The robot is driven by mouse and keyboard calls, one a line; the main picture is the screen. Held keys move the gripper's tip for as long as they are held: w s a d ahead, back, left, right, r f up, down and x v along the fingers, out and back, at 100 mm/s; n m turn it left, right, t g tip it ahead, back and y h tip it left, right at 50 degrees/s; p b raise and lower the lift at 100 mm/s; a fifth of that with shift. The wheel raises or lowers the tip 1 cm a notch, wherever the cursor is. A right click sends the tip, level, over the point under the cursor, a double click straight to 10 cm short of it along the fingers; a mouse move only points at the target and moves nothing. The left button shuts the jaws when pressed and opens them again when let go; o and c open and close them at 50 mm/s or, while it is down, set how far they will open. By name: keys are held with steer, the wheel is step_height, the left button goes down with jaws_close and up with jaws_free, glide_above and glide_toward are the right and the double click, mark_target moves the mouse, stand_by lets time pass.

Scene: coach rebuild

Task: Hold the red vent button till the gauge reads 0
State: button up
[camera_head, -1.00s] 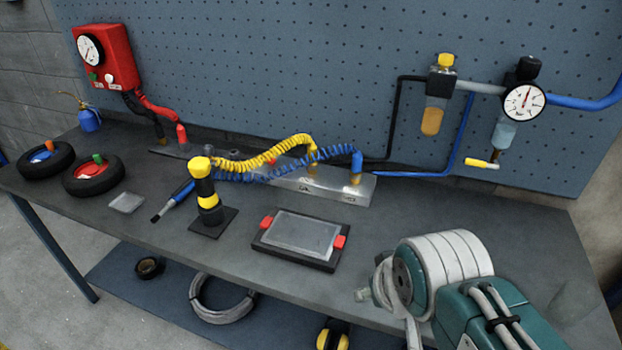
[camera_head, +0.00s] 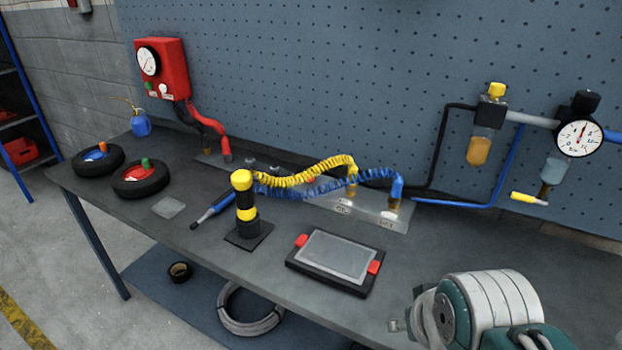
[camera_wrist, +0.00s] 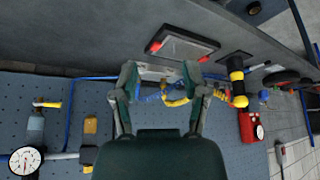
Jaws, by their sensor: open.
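The red box (camera_head: 172,70) on the pegboard at the back left carries a round white gauge (camera_head: 149,61), with a green button (camera_head: 149,86) and a white button (camera_head: 163,90) below it. I cannot make out a separate red button or read this gauge. The box also shows in the wrist view (camera_wrist: 248,125). A second round gauge (camera_head: 580,139) hangs at the right, its red needle pointing roughly upward. In the wrist view my gripper (camera_wrist: 161,76) is open and empty, with the coiled hoses seen between its fingers, apart from the red box. Its fingers are not clear in the head view.
The bench (camera_head: 200,245) holds two small wheels (camera_head: 139,178), a black-and-yellow post (camera_head: 245,207), a tablet (camera_head: 334,257) and a blue-handled tool (camera_head: 214,209). Yellow (camera_head: 306,177) and blue coiled hoses (camera_head: 320,188) cross the back. Open floor (camera_head: 60,260) lies left.

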jaws_close()
stand_by(1.2)
